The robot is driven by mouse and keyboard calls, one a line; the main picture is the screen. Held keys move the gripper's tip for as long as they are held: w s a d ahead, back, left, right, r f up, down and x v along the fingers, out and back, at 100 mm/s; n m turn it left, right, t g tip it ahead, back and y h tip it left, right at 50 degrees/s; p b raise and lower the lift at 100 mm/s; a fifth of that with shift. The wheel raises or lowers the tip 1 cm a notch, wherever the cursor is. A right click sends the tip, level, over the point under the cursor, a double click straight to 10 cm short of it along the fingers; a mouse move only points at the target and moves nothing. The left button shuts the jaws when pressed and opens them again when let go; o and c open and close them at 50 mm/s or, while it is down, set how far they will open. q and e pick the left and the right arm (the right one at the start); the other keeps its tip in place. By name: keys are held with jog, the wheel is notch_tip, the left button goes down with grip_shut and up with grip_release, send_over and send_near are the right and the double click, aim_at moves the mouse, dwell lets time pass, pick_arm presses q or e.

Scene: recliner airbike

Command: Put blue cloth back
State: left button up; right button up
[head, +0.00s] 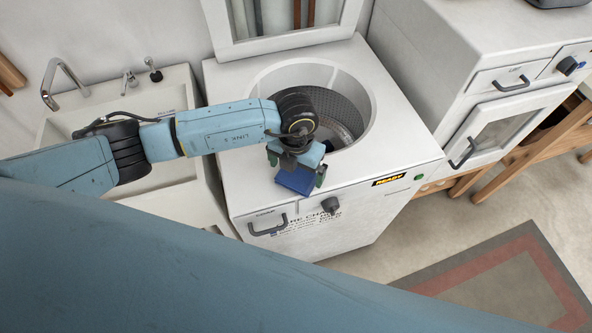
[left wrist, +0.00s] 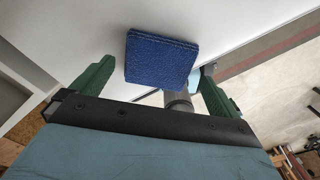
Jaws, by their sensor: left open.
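The blue cloth (head: 294,181), a small folded square, is at the front top edge of the white washer (head: 400,150). My left gripper (head: 297,171) is above it, with its green fingers apart. In the left wrist view, the cloth (left wrist: 160,58) shows ahead of the open left gripper (left wrist: 157,78), between the lines of its two fingers. I see no finger closed on the cloth; whether one touches it cannot be told. The gripper hides part of the cloth in the head view. My right gripper is not in view.
The washer's round drum opening (head: 345,112) is uncovered just behind my left gripper. A handle (head: 268,226) and a dark knob (head: 330,205) stick out of its front. A white sink (head: 180,85) stands left, a white cabinet (head: 450,70) right. A rug (head: 500,275) lies on the floor.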

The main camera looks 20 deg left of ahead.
aim_at(296, 176)
pick_arm(q)
notch_tip(296, 176, up, 10)
jog(key=shift+r, duration=0.15)
dwell(0.6)
